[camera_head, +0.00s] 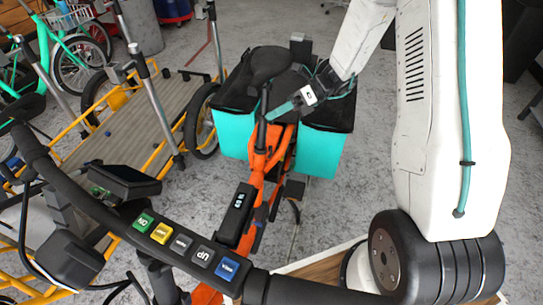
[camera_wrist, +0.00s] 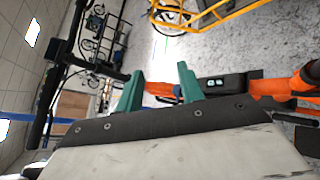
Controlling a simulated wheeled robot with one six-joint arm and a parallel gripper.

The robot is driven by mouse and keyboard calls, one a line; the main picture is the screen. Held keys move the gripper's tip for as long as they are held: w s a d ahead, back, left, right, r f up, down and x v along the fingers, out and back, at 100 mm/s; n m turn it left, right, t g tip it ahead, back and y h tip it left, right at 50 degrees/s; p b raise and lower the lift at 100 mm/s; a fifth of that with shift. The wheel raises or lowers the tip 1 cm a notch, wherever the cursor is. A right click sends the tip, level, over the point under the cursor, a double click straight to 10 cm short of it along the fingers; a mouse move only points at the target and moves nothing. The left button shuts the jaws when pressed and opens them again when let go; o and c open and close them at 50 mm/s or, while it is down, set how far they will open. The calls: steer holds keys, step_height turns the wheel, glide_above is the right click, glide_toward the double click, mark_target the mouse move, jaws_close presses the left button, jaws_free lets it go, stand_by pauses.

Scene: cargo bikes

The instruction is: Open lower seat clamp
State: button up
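The orange bike frame (camera_head: 261,170) runs away from me to a black saddle (camera_head: 271,64). A black seat post (camera_head: 262,133) stands at the frame's far end. The lower seat clamp is too small to make out surely. My gripper (camera_head: 272,112) is beside the seat post, below the saddle, with a teal finger showing. In the wrist view, the two teal fingers of my gripper (camera_wrist: 160,72) are apart with a gap between them. Part of the orange frame (camera_wrist: 158,89) shows through this gap; I cannot tell whether the fingers touch anything.
A black handlebar (camera_head: 92,214) with coloured buttons crosses the foreground. Teal panniers (camera_head: 320,151) flank the seat. A yellow-framed cargo bike with a slatted deck (camera_head: 118,132) stands left. A black display box (camera_head: 236,213) sits on the orange frame. Grey floor shows at the right.

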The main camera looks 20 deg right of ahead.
steer(key=w+d+f+m+t+y, duration=0.1)
steer(key=w+d+f+m+t, duration=0.1)
steer(key=f+m, duration=0.35)
steer(key=w+d+f+m+t+y, duration=0.1)
steer(key=w+d+f+m+t, duration=0.2)
steer(key=f, duration=0.4)
steer(key=m+t+h, duration=0.2)
steer(key=m+t, duration=0.5)
steer(key=m, duration=0.6)
glide_toward(271, 156)
steer(key=x, duration=0.3)
steer(key=shift+n, duration=0.25)
steer(key=shift+f+x, duration=0.2)
steer(key=shift+x, duration=3.35)
steer(key=shift+w+d, duration=0.15)
